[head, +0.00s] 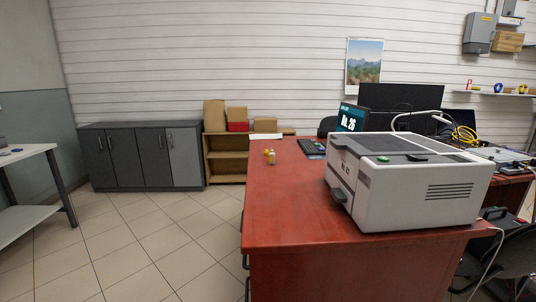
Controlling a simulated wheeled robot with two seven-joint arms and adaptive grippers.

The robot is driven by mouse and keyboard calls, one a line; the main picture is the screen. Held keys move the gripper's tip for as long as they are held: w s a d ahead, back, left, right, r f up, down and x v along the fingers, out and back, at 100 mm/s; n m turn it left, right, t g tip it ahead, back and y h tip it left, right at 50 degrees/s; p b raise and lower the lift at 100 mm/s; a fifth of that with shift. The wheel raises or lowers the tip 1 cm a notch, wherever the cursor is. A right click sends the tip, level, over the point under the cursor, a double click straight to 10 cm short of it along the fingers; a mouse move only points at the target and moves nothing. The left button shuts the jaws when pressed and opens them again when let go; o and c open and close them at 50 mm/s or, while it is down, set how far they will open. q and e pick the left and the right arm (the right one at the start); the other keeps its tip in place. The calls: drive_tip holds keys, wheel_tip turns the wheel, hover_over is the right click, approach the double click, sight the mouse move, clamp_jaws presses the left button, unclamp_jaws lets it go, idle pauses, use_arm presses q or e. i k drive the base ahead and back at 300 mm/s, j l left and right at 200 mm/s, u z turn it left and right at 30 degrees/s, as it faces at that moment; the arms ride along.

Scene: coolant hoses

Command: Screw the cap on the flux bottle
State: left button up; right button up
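Neither of my grippers is in the head view.
A large grey-white machine (410,180) fills the desk's right side. A chair (505,250) is at the lower right. The tiled floor (165,240) left of the desk is clear, up to grey cabinets (125,157).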

sight(271, 154)
drive_tip(key=j+z, duration=0.35)
drive_tip(key=j, duration=0.55)
drive_tip(key=j+z, duration=0.35)
drive_tip(key=j, duration=0.5)
drive_tip(key=j+z, duration=0.45)
drive_tip(key=j, duration=0.6)
drive_tip(key=i+j+z, duration=0.15)
drive_tip(key=j, duration=0.25)
drive_tip(key=i+j+z, duration=0.2)
drive_tip(key=j, duration=0.2)
drive_tip(key=j+z, duration=0.15)
drive_tip(key=j, duration=0.25)
drive_tip(key=i+j+z, duration=0.2)
drive_tip(key=j, duration=0.2)
drive_tip(key=k, duration=0.1)
